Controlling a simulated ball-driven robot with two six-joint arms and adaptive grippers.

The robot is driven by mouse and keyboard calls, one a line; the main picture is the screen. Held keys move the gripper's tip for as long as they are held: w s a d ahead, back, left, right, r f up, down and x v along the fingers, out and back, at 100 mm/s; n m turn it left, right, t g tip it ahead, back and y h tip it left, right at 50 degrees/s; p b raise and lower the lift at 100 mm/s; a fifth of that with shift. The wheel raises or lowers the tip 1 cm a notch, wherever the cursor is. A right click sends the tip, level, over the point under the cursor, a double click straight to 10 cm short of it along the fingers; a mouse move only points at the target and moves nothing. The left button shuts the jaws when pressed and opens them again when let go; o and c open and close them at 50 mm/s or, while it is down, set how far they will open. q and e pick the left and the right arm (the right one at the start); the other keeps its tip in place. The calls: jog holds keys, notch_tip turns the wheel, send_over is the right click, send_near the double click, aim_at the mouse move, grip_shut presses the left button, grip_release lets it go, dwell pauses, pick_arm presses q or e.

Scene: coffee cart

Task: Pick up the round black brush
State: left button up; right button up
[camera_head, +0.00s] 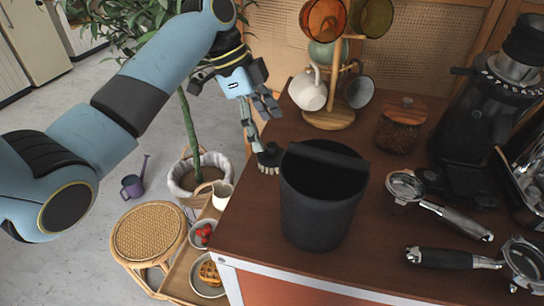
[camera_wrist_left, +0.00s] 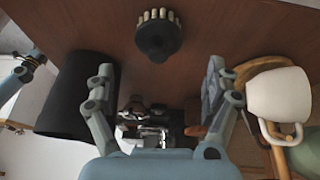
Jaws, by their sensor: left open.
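The round black brush (camera_head: 269,155) with pale bristles lies on the brown cart top near its left edge, just left of the black bin (camera_head: 318,205). In the left wrist view, the brush (camera_wrist_left: 158,38) shows whole at the top, with its bristles toward the upper edge. My left gripper (camera_head: 262,122) is open and empty near the brush. In the left wrist view, the spread fingers of the left gripper (camera_wrist_left: 160,75) stand apart, with the brush beyond the gap between them. I cannot tell whether a finger touches it.
A mug tree (camera_head: 328,120) with several cups stands behind the brush. A jar (camera_head: 401,125), a grinder (camera_head: 480,125) and two portafilters (camera_head: 440,258) (camera_head: 405,188) occupy the right side. A stool (camera_head: 148,232) and plant pot (camera_head: 197,178) stand on the floor at left.

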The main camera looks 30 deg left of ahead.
aim_at(271, 144)
pick_arm(q)
jog(key=x, duration=0.5)
jog(key=shift+s+f+p, duration=0.15)
jog(key=shift+f+p, duration=0.15)
jog(key=shift+p, duration=0.05)
jog(key=c, duration=1.2)
notch_tip(271, 144, up, 10)
jog(key=shift+r, duration=0.1)
jog(key=shift+c, duration=0.2)
